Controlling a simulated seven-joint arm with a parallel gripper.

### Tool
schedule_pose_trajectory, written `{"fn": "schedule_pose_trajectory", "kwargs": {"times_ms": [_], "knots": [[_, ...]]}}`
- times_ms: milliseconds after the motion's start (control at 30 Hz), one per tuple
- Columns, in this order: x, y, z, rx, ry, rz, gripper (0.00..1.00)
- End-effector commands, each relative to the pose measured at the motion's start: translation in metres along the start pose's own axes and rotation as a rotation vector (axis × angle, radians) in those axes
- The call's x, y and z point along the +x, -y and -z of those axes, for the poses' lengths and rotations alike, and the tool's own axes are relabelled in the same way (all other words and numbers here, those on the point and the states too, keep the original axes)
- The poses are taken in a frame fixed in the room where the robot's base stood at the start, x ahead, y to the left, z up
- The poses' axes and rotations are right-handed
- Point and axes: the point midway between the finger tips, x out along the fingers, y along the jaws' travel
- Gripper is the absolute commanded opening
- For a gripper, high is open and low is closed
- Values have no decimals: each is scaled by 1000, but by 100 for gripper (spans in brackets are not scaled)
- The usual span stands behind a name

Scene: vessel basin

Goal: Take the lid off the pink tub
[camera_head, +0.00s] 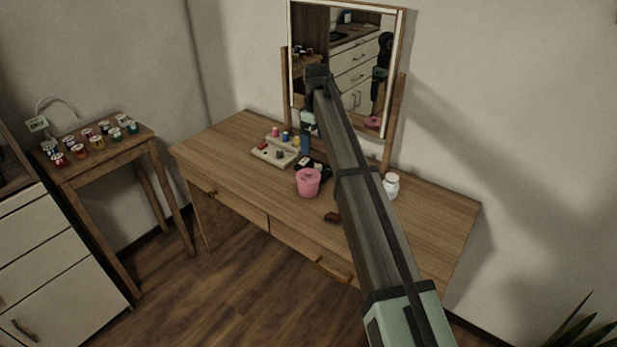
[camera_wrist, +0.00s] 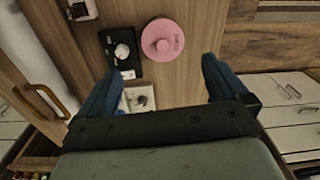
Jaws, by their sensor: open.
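The pink tub (camera_head: 307,183) stands upright on the wooden dressing table, near its middle. In the wrist view its round pink lid (camera_wrist: 176,47) with a small knob shows from above, on the tub. My gripper (camera_wrist: 161,68) is open and empty, its two blue fingers spread wide. In the wrist view the lid lies beyond the fingertips, roughly centred between them, and nothing touches it. In the head view a blue finger (camera_head: 304,144) shows behind the tub, partly hidden by my arm.
A black item (camera_wrist: 122,68) with a pale knob sits close beside the tub. A pale tray (camera_head: 268,157) with small coloured items lies left of it, a white jar (camera_head: 390,187) right. A mirror (camera_head: 397,60) stands behind.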

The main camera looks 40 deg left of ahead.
Motion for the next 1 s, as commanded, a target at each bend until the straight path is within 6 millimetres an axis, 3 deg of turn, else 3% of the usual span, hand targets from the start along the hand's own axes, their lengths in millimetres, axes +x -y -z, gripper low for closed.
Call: {"fn": "schedule_pose_trajectory", "kwargs": {"times_ms": [100, 267, 700, 1000], "knots": [[-4, 5, 14, -12, 17, -12, 100], [1, 7, 16, -15, 23, -15, 100], [68, 6, 14, -15, 22, -13, 100], [86, 5, 14, -15, 21, -14, 100]]}}
